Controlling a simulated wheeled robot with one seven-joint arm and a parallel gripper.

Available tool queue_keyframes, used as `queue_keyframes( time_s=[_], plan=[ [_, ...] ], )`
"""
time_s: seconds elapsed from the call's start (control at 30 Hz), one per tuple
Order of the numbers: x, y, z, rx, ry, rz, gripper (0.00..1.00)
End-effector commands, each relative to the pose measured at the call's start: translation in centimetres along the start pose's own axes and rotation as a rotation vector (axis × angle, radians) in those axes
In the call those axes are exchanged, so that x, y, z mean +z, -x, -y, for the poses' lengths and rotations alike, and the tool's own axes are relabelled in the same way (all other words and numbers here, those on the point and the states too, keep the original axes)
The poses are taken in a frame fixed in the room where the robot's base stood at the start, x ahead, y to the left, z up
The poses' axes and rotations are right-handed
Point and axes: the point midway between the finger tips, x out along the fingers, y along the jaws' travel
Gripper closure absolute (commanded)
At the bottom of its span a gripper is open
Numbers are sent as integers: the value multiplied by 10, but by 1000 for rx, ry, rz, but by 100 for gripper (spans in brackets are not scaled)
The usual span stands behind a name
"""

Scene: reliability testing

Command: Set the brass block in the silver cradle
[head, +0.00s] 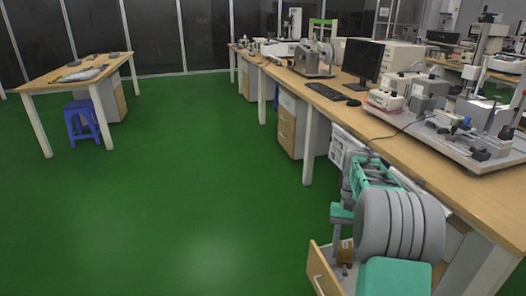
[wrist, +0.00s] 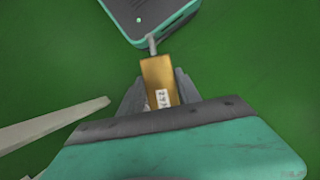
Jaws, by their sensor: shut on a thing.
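In the wrist view, the brass block (wrist: 157,72) is a gold upright piece with a small white printed label and a grey pin at its far end. My gripper (wrist: 159,82) is shut on it, with a grey finger on each side. Green floor shows behind the block. In the head view, a small brown-gold piece (head: 346,253) at the end of my arm, beside the open drawer, looks like the same block. I cannot pick out the silver cradle with certainty in either view.
An open wooden drawer (head: 322,271) juts out under the right-hand bench (head: 465,190). The bench carries grey instruments (head: 428,88), a monitor (head: 362,58) and a keyboard (head: 325,91). A blue stool (head: 84,117) stands by the left table (head: 62,80). The green floor between is clear.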

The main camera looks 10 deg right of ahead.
Motion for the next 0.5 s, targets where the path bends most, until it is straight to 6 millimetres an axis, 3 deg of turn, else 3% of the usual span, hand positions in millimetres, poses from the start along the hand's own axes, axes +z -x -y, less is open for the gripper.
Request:
queue_keyframes(
  time_s=[0.03,0.2,0.3,0.5],
  plan=[
    [-2,6,28,24,57,-3,100],
    [10,23,98,81,196,6,100],
    [19,27,128,107,259,5,100],
    [33,24,171,144,348,3,100]
  ],
)
